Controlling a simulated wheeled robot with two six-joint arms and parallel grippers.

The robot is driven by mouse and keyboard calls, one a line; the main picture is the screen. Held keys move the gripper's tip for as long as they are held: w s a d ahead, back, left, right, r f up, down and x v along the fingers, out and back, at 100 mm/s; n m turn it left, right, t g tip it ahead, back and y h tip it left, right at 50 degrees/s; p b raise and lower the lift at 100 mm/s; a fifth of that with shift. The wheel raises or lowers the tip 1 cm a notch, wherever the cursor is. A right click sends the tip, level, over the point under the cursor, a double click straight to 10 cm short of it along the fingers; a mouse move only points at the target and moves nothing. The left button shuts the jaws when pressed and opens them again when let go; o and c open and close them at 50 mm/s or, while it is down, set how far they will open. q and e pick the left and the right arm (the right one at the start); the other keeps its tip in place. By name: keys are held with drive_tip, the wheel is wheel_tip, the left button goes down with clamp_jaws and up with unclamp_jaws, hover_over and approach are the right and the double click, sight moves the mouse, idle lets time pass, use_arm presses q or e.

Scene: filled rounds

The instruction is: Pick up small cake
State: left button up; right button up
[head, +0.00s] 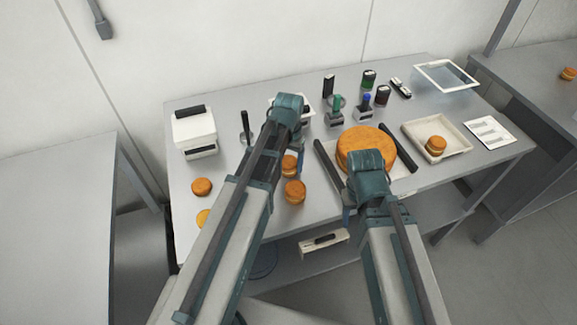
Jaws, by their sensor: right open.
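Small round orange-brown cakes lie on the grey table: one at the left (201,187), two near the middle (289,166) (295,191). Another small cake (436,145) sits in a shallow cream tray (408,128) at the right. A large round cake (362,145) lies between dark bars. My left gripper (298,150) is over the middle of the table, close to the middle small cakes; its fingers are mostly hidden by my arm.
A yellow round (203,217) lies at the front left. A white box device (194,131) stands at the back left. Several stamps and dark bottles (368,79) stand at the back. A clear-topped tray (446,75) and a white card (489,132) are at the right. Bare table shows at the left.

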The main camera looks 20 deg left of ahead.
sight(289, 160)
use_arm(q)
drive_tip(key=shift+r, duration=0.15)
wheel_tip(289, 160, up, 10)
drive_tip(key=p, duration=1)
